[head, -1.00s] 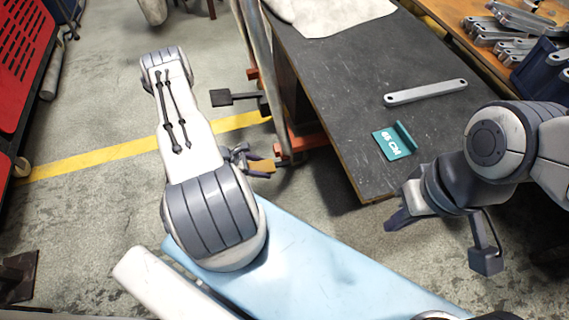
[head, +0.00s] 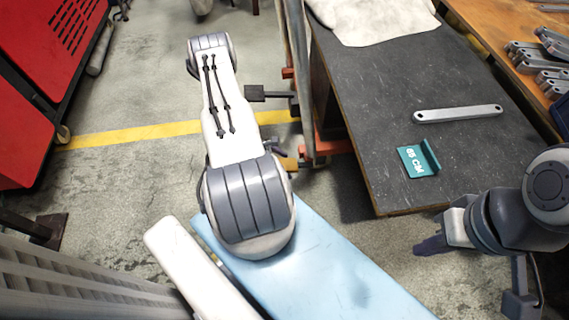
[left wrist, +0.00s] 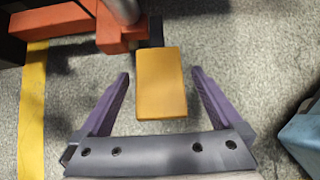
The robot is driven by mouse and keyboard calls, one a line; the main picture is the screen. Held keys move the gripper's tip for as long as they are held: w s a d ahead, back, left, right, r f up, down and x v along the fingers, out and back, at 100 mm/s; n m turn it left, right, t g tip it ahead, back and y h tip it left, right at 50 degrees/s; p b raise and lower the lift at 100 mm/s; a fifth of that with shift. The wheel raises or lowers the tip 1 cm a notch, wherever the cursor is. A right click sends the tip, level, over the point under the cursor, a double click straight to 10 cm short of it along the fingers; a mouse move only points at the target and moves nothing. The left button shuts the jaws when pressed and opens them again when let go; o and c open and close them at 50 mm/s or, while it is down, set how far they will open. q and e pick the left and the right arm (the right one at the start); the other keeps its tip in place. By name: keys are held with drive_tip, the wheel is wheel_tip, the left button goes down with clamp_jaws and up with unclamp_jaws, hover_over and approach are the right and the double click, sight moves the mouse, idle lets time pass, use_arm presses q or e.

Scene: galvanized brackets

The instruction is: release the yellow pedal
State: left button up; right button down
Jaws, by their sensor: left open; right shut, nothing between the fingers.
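The yellow pedal (left wrist: 161,83) is a flat block on a dark stem, close ahead in the left wrist view. Only a small part of the yellow pedal (head: 289,164) shows in the head view, beside my left forearm. My left gripper (left wrist: 160,74) is open, one purple finger on each side of the pedal, with a visible gap on both sides. In the head view my left gripper is mostly hidden behind my arm. My right gripper (head: 432,246) is shut and empty, near the front edge of the workbench.
A dark plate (head: 255,93) sticks out left from the orange-footed frame (head: 331,145). The dark workbench (head: 385,75) carries a grey bracket bar (head: 458,114), a teal sign (head: 418,160) and a cloth (head: 375,18). A red cabinet (head: 22,137) stands left. The floor between is clear.

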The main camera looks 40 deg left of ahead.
use_arm(q)
drive_tip(key=p+v, duration=0.4)
drive_tip(key=v, duration=0.6)
